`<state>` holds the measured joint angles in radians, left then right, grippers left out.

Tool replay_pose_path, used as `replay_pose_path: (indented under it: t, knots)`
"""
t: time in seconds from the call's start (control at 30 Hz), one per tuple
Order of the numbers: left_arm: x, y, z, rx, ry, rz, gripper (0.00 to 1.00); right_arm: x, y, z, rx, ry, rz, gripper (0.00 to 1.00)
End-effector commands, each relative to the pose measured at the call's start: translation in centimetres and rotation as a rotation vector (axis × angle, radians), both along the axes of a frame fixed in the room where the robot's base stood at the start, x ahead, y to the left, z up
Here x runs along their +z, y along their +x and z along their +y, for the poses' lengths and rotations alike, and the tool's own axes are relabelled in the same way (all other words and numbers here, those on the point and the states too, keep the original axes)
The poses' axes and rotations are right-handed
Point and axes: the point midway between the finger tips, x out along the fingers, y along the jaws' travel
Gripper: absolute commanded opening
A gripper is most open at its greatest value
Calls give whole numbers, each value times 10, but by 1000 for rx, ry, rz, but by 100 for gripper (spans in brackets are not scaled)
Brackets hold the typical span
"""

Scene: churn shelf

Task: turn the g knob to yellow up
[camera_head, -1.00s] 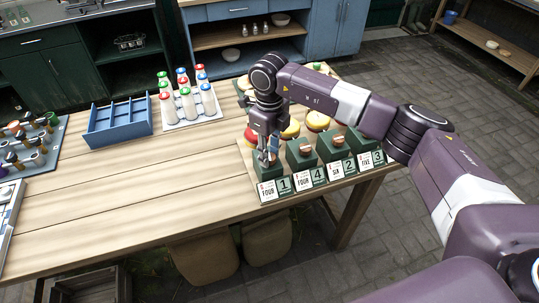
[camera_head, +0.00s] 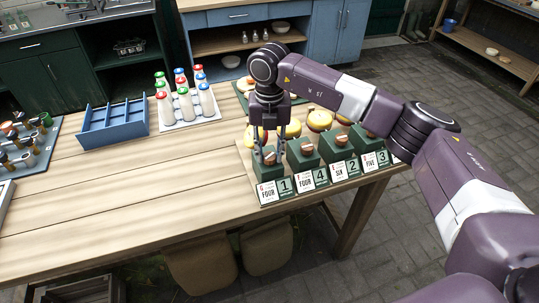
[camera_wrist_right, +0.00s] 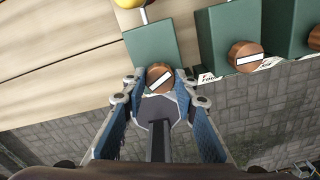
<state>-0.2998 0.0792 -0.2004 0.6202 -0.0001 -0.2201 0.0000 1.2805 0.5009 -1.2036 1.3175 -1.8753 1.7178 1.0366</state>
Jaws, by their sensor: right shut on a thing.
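The leftmost green box (camera_head: 269,172) on the board has a round wooden knob (camera_wrist_right: 160,77) with a white bar, seen tilted in the right wrist view. Its card reads FOUR and its number plate 1; the card's small letter is too small to read surely. My right gripper (camera_head: 269,157) points down over this box, with one finger on each side of the knob, shut on it. It also shows in the right wrist view (camera_wrist_right: 159,88). A round disc (camera_wrist_right: 128,3) behind the box shows yellow, mostly cut off or hidden by the gripper. My left gripper is out of view.
Several similar boxes (camera_head: 303,153) with knobs stand close to the right, with yellow discs (camera_head: 319,119) behind them. The bottle tray (camera_head: 190,121) and blue crate (camera_head: 115,124) stand at the back left. The table's (camera_head: 130,205) middle and left front are clear.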

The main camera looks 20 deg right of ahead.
Motion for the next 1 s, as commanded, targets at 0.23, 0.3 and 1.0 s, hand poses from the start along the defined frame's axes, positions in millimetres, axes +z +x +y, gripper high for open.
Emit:
replay_pose_path:
  t: [0.23, 0.3, 1.0]
  knots:
    - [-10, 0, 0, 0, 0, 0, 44, 0, 1, 0, -215, 1, -3, 2]
    - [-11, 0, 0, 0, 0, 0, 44, 1, 1, 0, -267, 1, -3, 2]
    - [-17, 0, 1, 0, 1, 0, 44, 2, 1, 0, -480, 0, -4, 2]
